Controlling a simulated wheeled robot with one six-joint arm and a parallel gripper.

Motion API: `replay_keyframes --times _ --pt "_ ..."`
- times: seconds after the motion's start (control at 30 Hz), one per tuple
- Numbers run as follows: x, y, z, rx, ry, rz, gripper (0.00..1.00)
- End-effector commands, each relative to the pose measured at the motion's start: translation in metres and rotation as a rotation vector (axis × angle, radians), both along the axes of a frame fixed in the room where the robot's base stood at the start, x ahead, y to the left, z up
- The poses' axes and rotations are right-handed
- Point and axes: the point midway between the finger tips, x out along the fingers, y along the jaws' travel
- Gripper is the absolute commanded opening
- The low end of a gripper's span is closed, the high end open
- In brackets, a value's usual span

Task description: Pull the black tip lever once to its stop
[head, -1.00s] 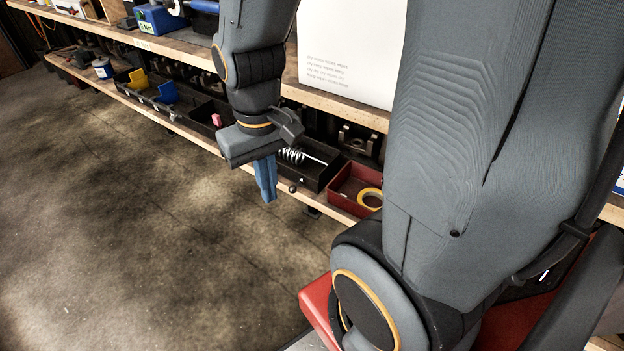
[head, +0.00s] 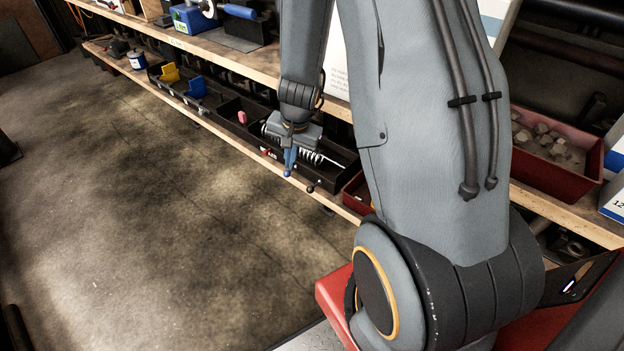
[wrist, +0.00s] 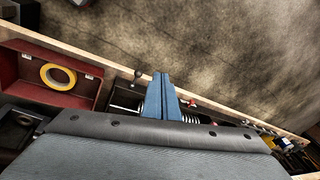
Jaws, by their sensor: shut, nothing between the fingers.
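The black tip lever (head: 311,188) is a small black ball on a short stem at the front edge of the lower shelf. In the wrist view its ball (wrist: 138,74) shows just left of my fingers. My gripper (head: 288,172) has blue fingers, which are shut and empty. It points down at the shelf front, a little left of the black ball in the head view. In the wrist view my fingertips (wrist: 160,76) look apart from the ball. The lever's mount is not clear in either view.
A black bin with a coil spring (head: 312,156) lies behind my gripper. A red bin (wrist: 82,56) with yellow tape (wrist: 58,76) stands beside it. A small red part (wrist: 191,103) shows right of my fingers. The floor (head: 150,240) before the shelf is clear.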

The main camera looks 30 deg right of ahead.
Motion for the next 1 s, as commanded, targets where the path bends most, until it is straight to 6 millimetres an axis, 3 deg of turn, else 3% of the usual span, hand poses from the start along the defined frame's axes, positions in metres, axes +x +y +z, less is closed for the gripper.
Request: replay_keyframes --times 0.1,0.3,0.77,1.0 --pt "0.009 -0.034 -0.024 -0.016 -0.010 -0.160 0.00" --pt "0.013 -0.068 -0.051 -0.044 -0.021 -0.314 0.00" --pt "0.013 -0.074 -0.057 -0.050 -0.024 -0.343 0.00" --pt "0.018 -0.076 -0.075 -0.050 -0.023 -0.341 0.00"
